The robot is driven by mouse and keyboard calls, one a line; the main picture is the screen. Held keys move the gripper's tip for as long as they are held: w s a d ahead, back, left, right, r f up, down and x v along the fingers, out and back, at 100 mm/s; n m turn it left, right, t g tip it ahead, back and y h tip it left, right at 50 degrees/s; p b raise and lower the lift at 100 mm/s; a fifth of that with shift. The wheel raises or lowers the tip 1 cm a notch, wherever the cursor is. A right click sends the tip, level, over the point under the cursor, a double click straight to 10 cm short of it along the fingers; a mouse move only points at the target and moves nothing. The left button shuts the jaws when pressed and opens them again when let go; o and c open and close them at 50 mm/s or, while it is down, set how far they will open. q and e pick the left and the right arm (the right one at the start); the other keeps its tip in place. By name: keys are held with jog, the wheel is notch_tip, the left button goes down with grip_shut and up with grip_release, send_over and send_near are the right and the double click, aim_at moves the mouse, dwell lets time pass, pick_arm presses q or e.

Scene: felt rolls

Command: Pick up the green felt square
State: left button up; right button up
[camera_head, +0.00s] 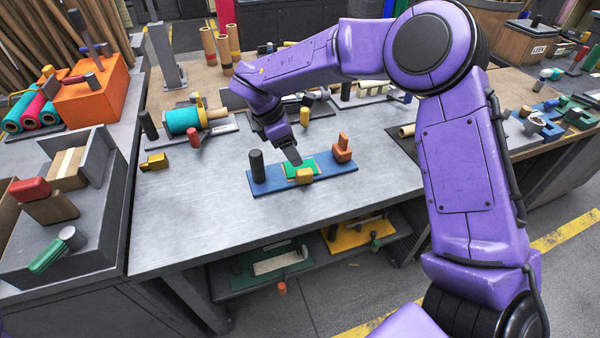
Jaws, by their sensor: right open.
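The green felt square (314,166) lies on a blue board (283,187) at the front middle of the grey table. My right gripper (294,160) reaches down from above over the felt's back left part and is open. Its fingers look very close to the felt; I cannot tell whether they touch it. A yellow block (304,176) stands at the felt's front edge and hides a little of it. My left gripper is not in view.
On the blue board, a black cylinder (258,167) stands left of the felt and an orange piece (342,148) right of it. A teal roll (183,121) on a stand lies further back left. Bare table (190,215) is free at the front left.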

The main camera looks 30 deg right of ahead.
aim_at(304, 171)
jog(key=x, duration=0.2)
jog(key=p+x, duration=0.1)
jog(key=x, duration=0.4)
jog(key=shift+s+a+f+p, duration=0.1)
jog(key=shift+s+a+p, duration=0.15)
jog(key=shift+s+p, duration=0.15)
grip_shut()
